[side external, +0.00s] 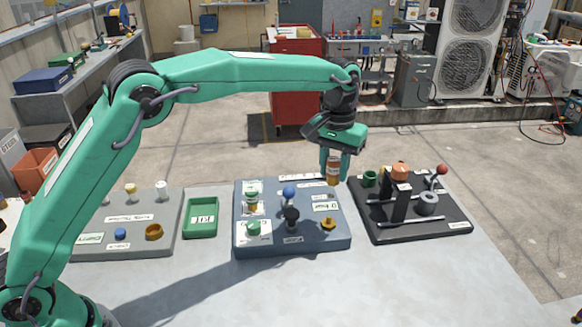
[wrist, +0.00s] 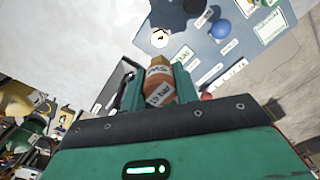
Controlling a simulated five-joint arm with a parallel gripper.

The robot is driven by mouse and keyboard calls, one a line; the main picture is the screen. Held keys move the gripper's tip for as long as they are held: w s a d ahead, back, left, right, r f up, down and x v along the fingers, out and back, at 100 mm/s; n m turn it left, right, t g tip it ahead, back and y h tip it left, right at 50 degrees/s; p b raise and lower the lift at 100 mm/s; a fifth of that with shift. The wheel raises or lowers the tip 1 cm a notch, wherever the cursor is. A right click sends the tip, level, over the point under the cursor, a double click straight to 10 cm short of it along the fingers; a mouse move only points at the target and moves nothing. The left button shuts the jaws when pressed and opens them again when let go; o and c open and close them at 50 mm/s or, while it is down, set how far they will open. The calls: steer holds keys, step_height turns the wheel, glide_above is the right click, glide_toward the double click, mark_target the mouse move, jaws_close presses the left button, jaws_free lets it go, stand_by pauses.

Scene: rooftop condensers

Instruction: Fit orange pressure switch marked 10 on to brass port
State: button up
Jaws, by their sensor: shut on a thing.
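My gripper (side external: 334,162) is shut on an orange pressure switch (side external: 333,172), held upright above the right back part of the blue-grey board (side external: 265,225). In the wrist view the switch (wrist: 158,86) sits between the fingers, with a brass end and white labels; its number is too small to read surely. A brass hex fitting, which looks like the brass port (side external: 327,223), stands at the board's front right, apart from the switch. A bright round spot in the wrist view (wrist: 160,38) seems to be the same fitting.
On the board stand a blue ball knob (side external: 288,191), a black knob (side external: 291,214) and green-capped parts (side external: 253,228). A black board (side external: 440,220) with an orange-topped post (side external: 400,173) is at right. A green tray (side external: 201,218) is at left. The front table is clear.

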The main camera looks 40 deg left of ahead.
mark_target(332, 182)
steer(key=shift+f, duration=2.75)
steer(key=shift+f, duration=0.2)
steer(key=shift+f, duration=1.75)
steer(key=shift+f, duration=1.25)
steer(key=o, duration=1.1)
steer(key=shift+o, duration=0.2)
steer(key=shift+r, duration=3.9)
